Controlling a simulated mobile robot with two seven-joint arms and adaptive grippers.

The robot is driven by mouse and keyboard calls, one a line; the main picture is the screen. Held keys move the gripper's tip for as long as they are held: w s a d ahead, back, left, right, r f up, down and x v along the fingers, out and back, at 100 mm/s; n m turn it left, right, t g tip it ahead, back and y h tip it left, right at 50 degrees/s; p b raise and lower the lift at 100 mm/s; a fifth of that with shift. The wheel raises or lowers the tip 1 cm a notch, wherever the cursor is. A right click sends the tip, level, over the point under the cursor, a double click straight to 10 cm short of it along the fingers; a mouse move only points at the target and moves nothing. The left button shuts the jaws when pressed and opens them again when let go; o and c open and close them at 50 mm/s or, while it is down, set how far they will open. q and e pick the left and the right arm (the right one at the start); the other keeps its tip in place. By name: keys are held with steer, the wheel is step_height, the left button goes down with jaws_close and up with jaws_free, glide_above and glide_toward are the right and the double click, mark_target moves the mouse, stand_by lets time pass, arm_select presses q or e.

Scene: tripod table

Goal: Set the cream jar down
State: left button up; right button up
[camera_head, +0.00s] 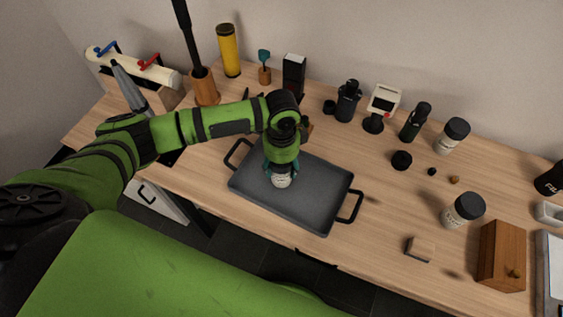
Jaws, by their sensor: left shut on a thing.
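The cream jar (281,182) is a small pale jar with dark marks on its label, seen in the head view over the dark grey tray (245,187). My left gripper (281,168) points down from above and is shut on the jar. The gripper and wrist hide the jar's upper part. I cannot tell whether the jar's base touches the tray floor. The tray lies on the wooden table (385,230) and has black handles at its left and right ends. My right gripper is not in view.
White jars with black lids stand at the right (455,213) and back right (450,139). A wooden box (501,256) and a small wooden block (420,248) are at the front right. Dark bottles (347,102) and a small white device (383,101) line the back. The tray's right half is clear.

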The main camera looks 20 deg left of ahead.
arm_select(q)
steer(key=shift+f, duration=0.15)
steer(key=o, duration=1.2)
step_height(320, 180, up, 12)
steer(key=shift+r+b, duration=0.2)
steer(key=shift+b, duration=0.75)
